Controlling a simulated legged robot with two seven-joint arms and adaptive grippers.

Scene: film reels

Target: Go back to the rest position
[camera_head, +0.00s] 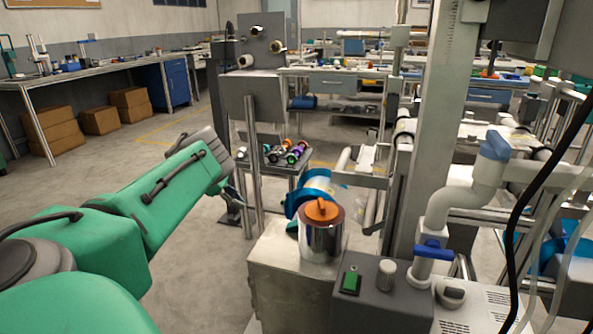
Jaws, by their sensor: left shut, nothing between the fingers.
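My left arm is green and comes in from the left, reaching toward the middle of the view. Its dark gripper (233,202) is small at the arm's end, shut and empty. It is in front of a grey metal stand (252,95), left of a silver cylinder with an orange top (321,235). I cannot tell how far apart the gripper and the stand are. My right gripper is not in view.
The cylinder stands on a metal box (275,262), with a blue reel (312,190) behind it. A control box (380,297) and pipes with a blue valve (433,250) fill the right. A tray of small rolls (285,153) is behind. Floor at left centre is clear.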

